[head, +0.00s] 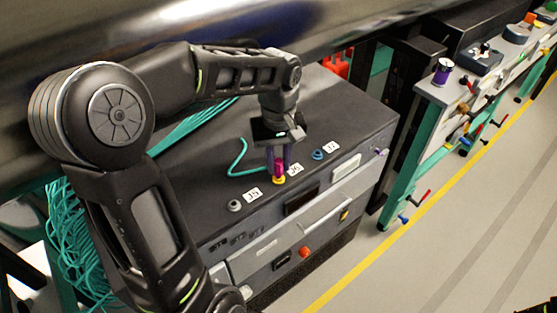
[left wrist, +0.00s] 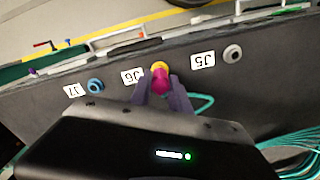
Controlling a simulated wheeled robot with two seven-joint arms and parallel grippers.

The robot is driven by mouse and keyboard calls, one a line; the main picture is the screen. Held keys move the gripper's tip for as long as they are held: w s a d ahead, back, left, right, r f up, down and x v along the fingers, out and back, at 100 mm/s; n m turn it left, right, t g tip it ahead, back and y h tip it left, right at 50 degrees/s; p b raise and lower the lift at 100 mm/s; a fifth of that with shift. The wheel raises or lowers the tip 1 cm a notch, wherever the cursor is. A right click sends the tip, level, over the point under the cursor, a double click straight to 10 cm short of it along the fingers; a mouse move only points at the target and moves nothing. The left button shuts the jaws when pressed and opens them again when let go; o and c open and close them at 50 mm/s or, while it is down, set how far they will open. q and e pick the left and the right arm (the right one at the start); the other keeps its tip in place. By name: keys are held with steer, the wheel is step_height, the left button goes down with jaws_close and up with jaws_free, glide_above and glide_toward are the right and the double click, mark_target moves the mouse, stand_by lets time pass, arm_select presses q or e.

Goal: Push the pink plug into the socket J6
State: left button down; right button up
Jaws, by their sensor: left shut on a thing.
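The pink plug (head: 278,168) is upright between the fingers of my left gripper (head: 279,162), which is shut on it. In the left wrist view the plug (left wrist: 160,83) sits between the two purple fingers (left wrist: 162,86). Its lower end meets the yellow socket (head: 279,180) beside the J6 label (head: 294,169). The yellow ring (left wrist: 159,65) shows just past the plug in the left wrist view. I cannot tell how deep the plug sits. A teal cable (head: 237,160) curves on the box top behind the gripper. My right gripper is not in view.
The grey J5 socket (head: 234,205) is left of the plug and the blue J7 socket (head: 317,154) right of it, both empty, on the dark box (head: 356,120). Teal cables (head: 75,225) hang at left. A bench with a purple can (head: 442,72) stands right, beyond clear floor.

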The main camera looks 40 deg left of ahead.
arm_select(q)
steer(key=shift+f+b, duration=0.45)
steer(key=shift+f, duration=0.1)
stand_by(0.7)
steer(key=c, duration=1.1)
jaws_free()
steer(key=shift+c, duration=0.2)
step_height(320, 180, up, 8)
steer(key=shift+f, duration=0.1)
